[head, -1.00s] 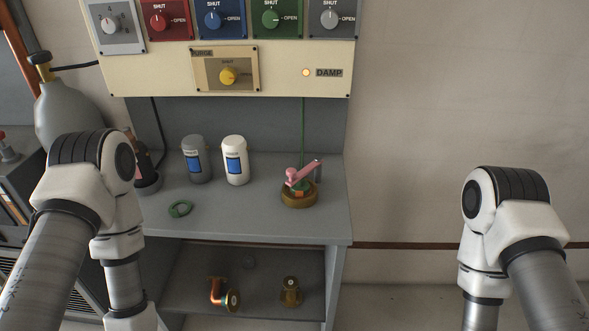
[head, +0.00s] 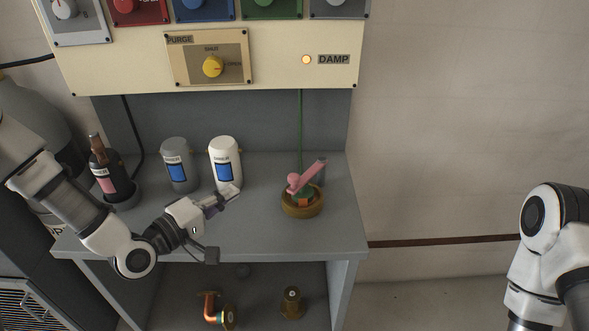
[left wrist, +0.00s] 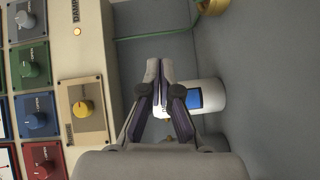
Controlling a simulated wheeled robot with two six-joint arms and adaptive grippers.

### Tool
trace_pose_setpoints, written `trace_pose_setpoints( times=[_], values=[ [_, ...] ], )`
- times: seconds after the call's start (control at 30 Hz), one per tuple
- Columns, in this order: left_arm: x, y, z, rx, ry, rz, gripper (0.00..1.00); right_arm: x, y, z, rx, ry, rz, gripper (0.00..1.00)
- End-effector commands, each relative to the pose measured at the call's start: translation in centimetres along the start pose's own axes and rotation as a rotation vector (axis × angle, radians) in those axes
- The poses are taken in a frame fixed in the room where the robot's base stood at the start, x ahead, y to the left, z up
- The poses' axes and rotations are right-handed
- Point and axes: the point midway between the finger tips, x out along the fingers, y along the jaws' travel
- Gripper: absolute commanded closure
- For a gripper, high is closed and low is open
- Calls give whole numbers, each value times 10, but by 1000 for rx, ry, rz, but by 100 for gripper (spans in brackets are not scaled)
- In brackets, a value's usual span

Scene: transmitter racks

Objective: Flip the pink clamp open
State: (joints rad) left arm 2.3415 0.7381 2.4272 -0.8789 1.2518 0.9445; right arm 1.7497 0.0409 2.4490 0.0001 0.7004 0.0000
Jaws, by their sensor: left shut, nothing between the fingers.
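The pink clamp (head: 308,176) sits on a round brass fitting (head: 302,205) at the right of the grey bench. Its pink lever slants up to the right, and a green and orange part shows beneath it. My left gripper (head: 236,190) is shut and empty, in front of the white canister and left of the clamp, apart from it. In the left wrist view its fingertips (left wrist: 158,66) are together, and only part of the brass fitting (left wrist: 213,5) shows at the top edge. My right arm stands at the far right in the head view; its gripper is out of frame.
A white canister (head: 225,165), a grey canister (head: 178,168) and a brown bottle (head: 108,175) stand along the bench's back left. A cream control panel (head: 130,68) overhangs the back. The bench front between gripper and fitting is clear. Pipe fittings lie on the shelf below.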

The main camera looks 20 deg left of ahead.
Motion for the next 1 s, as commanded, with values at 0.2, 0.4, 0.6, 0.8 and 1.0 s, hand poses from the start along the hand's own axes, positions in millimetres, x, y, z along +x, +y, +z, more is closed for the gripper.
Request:
trace_pose_setpoints(
  times=[0.2,0.4,0.6,0.8,1.0],
  values=[
    [0,4,-2,-11,3,17,100,0,0,1,-1,-1,0,60],
    [2,4,-1,-8,2,15,100,0,0,0,-1,-1,0,60],
    [22,3,0,-2,-2,13,100,2,0,0,-1,-1,0,60],
    [64,5,0,-1,-2,13,100,-2,0,0,-1,-1,0,60],
    [104,6,5,-6,-3,13,100,-8,0,0,-1,-1,0,60]
  ],
)
